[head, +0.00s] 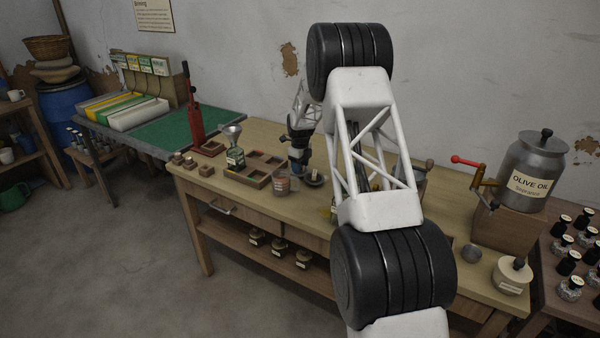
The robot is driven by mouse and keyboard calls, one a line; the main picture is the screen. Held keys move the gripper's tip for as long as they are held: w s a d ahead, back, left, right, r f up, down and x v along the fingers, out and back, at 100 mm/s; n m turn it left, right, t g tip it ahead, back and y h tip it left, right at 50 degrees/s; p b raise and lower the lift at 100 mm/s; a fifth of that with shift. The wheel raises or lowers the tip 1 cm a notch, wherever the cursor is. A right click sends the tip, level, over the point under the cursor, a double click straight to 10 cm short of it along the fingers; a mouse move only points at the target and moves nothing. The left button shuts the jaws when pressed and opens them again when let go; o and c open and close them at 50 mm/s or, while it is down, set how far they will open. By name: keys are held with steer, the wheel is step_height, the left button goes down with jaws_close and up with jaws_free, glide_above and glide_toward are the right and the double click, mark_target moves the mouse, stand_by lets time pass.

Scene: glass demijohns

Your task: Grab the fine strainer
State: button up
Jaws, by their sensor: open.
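A small dark round dish-like thing (314,180) lies on the wooden workbench, just right of my gripper's lower end. It may be the fine strainer, but it is too small to tell mesh or handle. My gripper (298,169) points down over the middle of the bench, open, close beside this thing. I cannot tell whether they touch. My own arm hides much of the bench to the right.
A small jar (282,184) stands just left of my gripper. Further left are a compartment tray (257,179), a bottle with a metal funnel (235,156) and a red corking tool (194,118). An olive oil can (528,172) stands right. The bench's front edge is clear.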

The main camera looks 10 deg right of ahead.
steer(key=shift+c, duration=0.5)
jaws_close()
steer(key=shift+r, duration=5.05)
